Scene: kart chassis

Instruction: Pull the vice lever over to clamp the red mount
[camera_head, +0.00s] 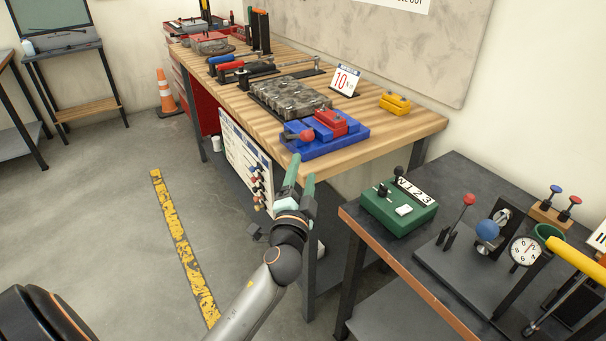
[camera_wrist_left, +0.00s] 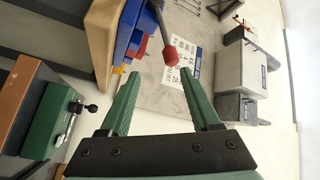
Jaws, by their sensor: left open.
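The blue vice (camera_head: 350,137) sits at the near corner of the wooden workbench with the red mount (camera_head: 332,121) on it. Its lever has a red knob (camera_head: 305,136) at the vice's left front end. The lever knob (camera_wrist_left: 170,54) also shows in the left wrist view, just beyond and between the fingertips. My left gripper (camera_head: 300,176) is open and empty, with green fingers, just below the bench's front edge and short of the knob. It does not appear to touch the lever. In the left wrist view the gripper (camera_wrist_left: 163,78) spreads around empty space. My right gripper is out of view.
A grey cast block (camera_head: 290,97), a 10 sign (camera_head: 345,80) and a yellow block (camera_head: 395,103) share the workbench (camera_head: 314,168). A dark table at right holds a green box (camera_head: 400,210) and a dial gauge (camera_head: 524,250).

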